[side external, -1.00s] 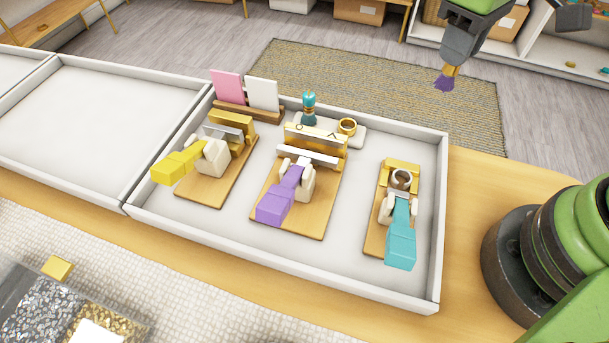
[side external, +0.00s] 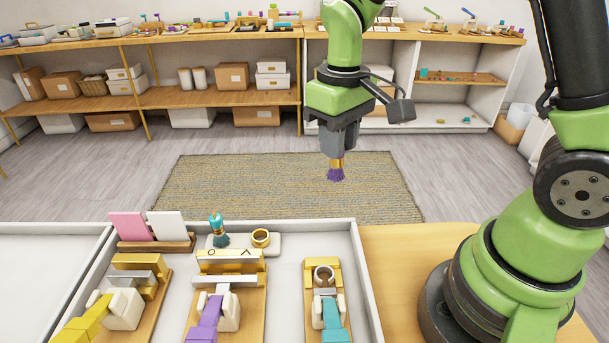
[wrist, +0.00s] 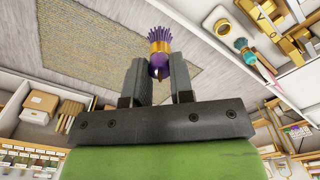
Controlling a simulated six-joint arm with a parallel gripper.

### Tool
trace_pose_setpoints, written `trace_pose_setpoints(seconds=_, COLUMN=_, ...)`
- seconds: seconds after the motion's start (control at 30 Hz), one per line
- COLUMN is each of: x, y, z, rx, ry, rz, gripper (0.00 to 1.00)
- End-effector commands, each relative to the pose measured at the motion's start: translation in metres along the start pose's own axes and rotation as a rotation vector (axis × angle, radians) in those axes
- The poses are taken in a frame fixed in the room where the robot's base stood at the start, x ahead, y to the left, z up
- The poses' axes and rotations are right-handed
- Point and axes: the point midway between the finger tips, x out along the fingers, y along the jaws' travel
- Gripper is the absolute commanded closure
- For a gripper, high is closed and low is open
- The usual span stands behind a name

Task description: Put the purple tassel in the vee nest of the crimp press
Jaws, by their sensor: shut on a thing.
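The purple tassel (side external: 335,174) has a gold cap and hangs bristles down from my gripper (side external: 338,152), high above the floor side beyond the tray. In the wrist view the tassel (wrist: 159,42) sits between my two dark fingers (wrist: 160,82), which are shut on it. The press with the purple handle (side external: 207,318) stands in the middle of the tray. Its gold block (side external: 230,266) carries a ring mark and a vee mark on top; the vee mark is on the right. The nest's inside is too small to make out. My gripper is well apart from this press.
A yellow-handled press (side external: 90,318) stands left and a teal-handled press (side external: 331,318) right. Behind the middle press, a white stand (side external: 276,245) holds a teal tassel (side external: 218,230) and a gold ring (side external: 261,238). Pink and white cards stand in a wooden holder (side external: 160,244). White tray walls (side external: 300,228) surround these.

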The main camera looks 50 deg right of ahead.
Motion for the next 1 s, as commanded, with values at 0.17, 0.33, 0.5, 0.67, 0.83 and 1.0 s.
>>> trace_pose_setpoints(seconds=0.17, x=0.002, y=-0.038, z=-0.015, rx=0.149, ry=0.000, rz=0.000, gripper=0.95)
trace_pose_setpoints(seconds=0.33, x=0.004, y=-0.095, z=-0.025, rx=0.380, ry=0.000, rz=0.001, gripper=0.95)
trace_pose_setpoints(seconds=0.5, x=0.007, y=-0.145, z=-0.024, rx=0.587, ry=0.000, rz=0.001, gripper=0.95)
trace_pose_setpoints(seconds=0.67, x=0.009, y=-0.173, z=-0.019, rx=0.709, ry=0.000, rz=0.001, gripper=0.95)
trace_pose_setpoints(seconds=0.83, x=0.009, y=-0.182, z=-0.017, rx=0.756, ry=-0.001, rz=0.001, gripper=0.95)
trace_pose_setpoints(seconds=1.0, x=0.009, y=-0.181, z=-0.017, rx=0.757, ry=-0.001, rz=0.001, gripper=0.95)
